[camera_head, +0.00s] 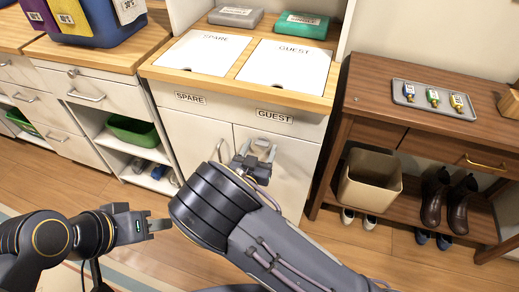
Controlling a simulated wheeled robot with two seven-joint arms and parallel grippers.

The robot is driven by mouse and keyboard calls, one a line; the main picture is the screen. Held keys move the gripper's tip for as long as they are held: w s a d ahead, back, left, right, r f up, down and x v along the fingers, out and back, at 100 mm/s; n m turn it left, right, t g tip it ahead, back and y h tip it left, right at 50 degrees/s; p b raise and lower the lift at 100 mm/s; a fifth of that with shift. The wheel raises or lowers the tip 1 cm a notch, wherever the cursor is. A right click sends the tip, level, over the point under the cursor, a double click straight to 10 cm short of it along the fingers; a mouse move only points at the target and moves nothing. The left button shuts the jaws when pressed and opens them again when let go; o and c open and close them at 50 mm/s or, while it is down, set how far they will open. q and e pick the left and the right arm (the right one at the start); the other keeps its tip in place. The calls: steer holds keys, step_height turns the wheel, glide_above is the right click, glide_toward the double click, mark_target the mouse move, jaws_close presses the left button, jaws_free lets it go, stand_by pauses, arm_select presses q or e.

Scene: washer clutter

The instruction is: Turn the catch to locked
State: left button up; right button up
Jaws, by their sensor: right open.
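My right gripper (258,150) is open in front of the white cabinet door under the GUEST label (275,116). Its fingers point toward the upper part of that door, and I cannot tell whether they touch anything. No catch is clearly visible on this door; the gripper and forearm cover part of it. A small round metal fitting (72,73) sits on the upper drawer front at the left; I cannot tell whether it is a catch. My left gripper (159,225) is low at the left, apart from the cabinets; its finger opening is unclear.
A green box (302,25) and a grey box (236,16) stand behind. At right, a brown table (365,75) holds a tray (450,107); a beige bin (370,182) and boots (433,196) are below.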

steer(key=shift+c, duration=0.4)
steer(key=c, duration=0.9)
steer(key=shift+m+b, duration=9.1)
steer(key=shift+b, duration=3.05)
steer(key=o, duration=1)
